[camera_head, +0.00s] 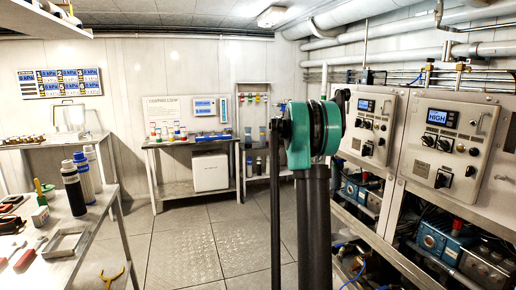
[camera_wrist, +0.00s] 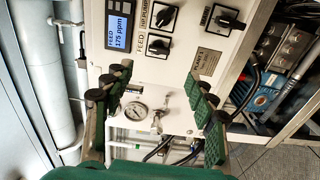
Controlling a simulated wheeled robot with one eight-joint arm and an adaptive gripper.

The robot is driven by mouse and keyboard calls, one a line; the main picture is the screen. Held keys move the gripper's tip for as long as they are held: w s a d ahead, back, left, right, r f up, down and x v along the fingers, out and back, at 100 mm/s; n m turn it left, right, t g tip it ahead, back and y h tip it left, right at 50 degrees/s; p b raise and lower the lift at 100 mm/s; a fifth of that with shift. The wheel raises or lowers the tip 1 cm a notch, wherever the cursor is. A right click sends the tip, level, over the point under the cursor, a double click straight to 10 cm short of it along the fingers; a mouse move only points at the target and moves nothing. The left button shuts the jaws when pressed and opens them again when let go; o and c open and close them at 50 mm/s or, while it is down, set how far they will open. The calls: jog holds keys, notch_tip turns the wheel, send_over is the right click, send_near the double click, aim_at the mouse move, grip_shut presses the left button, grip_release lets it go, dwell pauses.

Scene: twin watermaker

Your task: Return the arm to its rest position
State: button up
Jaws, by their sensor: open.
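My arm (camera_head: 314,215) stands upright in the middle of the head view, a dark column topped by a teal and black joint. My gripper (camera_wrist: 158,88) shows in the wrist view with its two dark fingers spread wide apart and nothing between them. Behind the fingers is a white control panel (camera_wrist: 175,68) with a blue display reading 175 ppm and several black rotary knobs. A round gauge (camera_wrist: 137,112) and a small metal valve (camera_wrist: 158,122) show between the fingers. I cannot tell the exact gap to the panel. My gripper is not clearly visible in the head view.
Control cabinets (camera_head: 455,140) with pipes and pumps line the right side, close to my arm. A workbench (camera_head: 85,240) with bottles and tools stands at left. A table (camera_head: 193,142) stands at the back wall. The floor (camera_head: 215,245) between is clear.

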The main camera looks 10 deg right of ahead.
jog(key=s+a+f+t+y, duration=0.2)
jog(key=s+a+f+y, duration=1.6)
jog(key=s+a+f, duration=2)
notch_tip(320, 180, down, 4)
jog(key=shift+s+a+r+m+t, duration=0.15)
jog(key=shift+s+a+m+t, duration=0.2)
jog(key=shift+s, duration=0.4)
